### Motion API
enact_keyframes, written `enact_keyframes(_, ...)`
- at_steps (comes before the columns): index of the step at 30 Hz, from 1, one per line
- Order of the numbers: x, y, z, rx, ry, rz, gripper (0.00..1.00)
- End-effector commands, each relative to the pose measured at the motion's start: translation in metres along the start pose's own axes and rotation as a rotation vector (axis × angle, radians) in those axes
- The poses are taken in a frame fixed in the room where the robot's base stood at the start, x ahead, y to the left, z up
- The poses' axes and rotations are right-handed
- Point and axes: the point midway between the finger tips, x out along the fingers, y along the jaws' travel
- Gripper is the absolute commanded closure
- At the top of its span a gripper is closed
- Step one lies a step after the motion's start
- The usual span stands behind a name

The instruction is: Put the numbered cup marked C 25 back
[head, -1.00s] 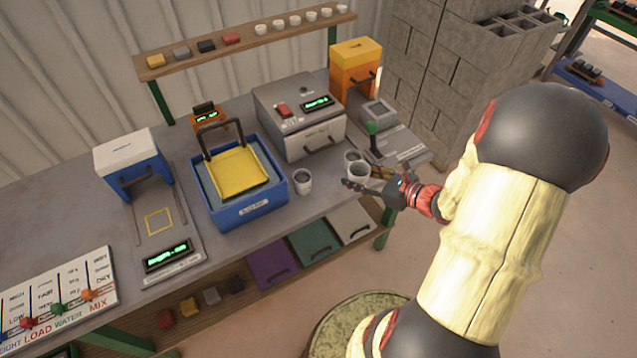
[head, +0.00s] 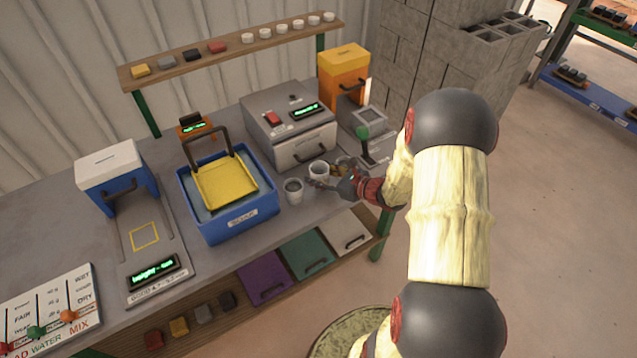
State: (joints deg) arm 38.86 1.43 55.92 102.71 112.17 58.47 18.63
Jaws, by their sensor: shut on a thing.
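My gripper (head: 328,184) is shut on a white cup (head: 318,170) above the front part of the bench, left of the green-knobbed lever. The cup looks upright, and its mark is too small to read. A grey-white cup (head: 293,190) with a dark inside stands just to the left, close to the held cup and beside the blue soap tub (head: 262,222). A small brownish thing (head: 342,164) shows behind my gripper, partly hidden. I cannot tell whether the held cup touches the bench.
A row of small white cups (head: 283,28) stands on the wooden shelf (head: 190,58). The grey oven-like box (head: 290,128) is behind the cups. The green-knobbed lever (head: 363,138) is close to my wrist. Bare bench shows left of the blue-and-white press (head: 112,172).

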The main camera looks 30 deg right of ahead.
Motion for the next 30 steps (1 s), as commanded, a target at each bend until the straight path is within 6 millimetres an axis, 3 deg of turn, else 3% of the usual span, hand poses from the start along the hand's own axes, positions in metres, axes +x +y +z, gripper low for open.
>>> enact_keyframes(6, 0.015, 0.001, -0.031, 0.002, 0.002, 0.001, 0.91)
enact_keyframes(20, 0.017, 0.001, -0.036, 0.001, 0.001, 0.0, 0.91)
enact_keyframes(21, 0.016, 0.001, -0.036, 0.001, 0.002, 0.001, 0.57)
enact_keyframes(30, 0.016, 0.001, -0.037, 0.003, 0.005, 0.0, 0.4)
